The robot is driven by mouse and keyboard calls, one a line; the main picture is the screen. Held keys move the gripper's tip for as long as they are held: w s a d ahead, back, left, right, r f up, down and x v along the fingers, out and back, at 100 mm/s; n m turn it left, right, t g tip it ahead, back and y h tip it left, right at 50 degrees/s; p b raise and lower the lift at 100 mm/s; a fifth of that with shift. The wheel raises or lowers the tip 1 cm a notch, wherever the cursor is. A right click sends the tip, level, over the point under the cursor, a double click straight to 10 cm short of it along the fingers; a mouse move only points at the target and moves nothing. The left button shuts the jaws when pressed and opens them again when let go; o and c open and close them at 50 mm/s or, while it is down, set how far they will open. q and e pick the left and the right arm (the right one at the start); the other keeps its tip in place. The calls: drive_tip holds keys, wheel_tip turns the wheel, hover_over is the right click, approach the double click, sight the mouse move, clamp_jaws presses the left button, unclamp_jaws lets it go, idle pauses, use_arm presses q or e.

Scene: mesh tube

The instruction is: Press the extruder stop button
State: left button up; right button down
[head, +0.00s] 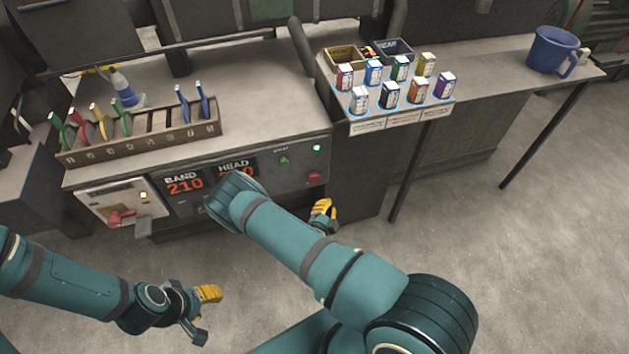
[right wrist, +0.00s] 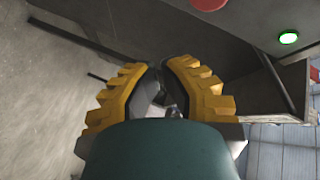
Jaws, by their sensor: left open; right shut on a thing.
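The machine's front panel (head: 255,176) has a red button (head: 314,177) at its right end, below a lit green lamp (head: 317,148). A green button (head: 284,161) is to the left of it. In the right wrist view the red button (right wrist: 208,4) is cut by the top edge, with the lit green lamp (right wrist: 288,38) to its right. My right gripper (head: 325,206) is just below the red button in the head view, partly hidden by my arm. Its yellow fingers (right wrist: 160,68) are closed in; what is between them is unclear. My left gripper (head: 207,316) is open, low at the left.
A tool rack (head: 140,142) and a blue-and-white cone (head: 126,92) are on the machine top. A side table holds several small boxes, two bins and a blue jug (head: 552,50). A red switch (head: 118,217) is at the panel's left. The floor at right is clear.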

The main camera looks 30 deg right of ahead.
sight(313, 177)
drive_tip(key=w+d+b, duration=0.1)
drive_tip(key=w+b, duration=0.1)
drive_tip(key=w, duration=0.4)
drive_tip(key=shift+w+d, duration=0.3)
drive_tip(key=shift+w+b, duration=0.1)
drive_tip(key=shift+b, duration=0.2)
idle(1.0)
drive_tip(key=shift+w+d, duration=0.1)
drive_tip(key=shift+w, duration=0.2)
drive_tip(key=shift+w+d+b, duration=0.2)
drive_tip(key=shift+w+b, duration=0.45)
drive_tip(key=shift+w, duration=0.2)
idle(1.1)
drive_tip(key=shift+s, duration=0.1)
drive_tip(key=shift+s+a+p, duration=0.15)
drive_tip(key=shift+s+p, duration=0.15)
drive_tip(key=shift+s, duration=0.25)
drive_tip(key=shift+s+a+p, duration=0.15)
drive_tip(key=shift+s+p, duration=0.1)
drive_tip(key=shift+s, duration=0.3)
drive_tip(key=shift+s, duration=0.15)
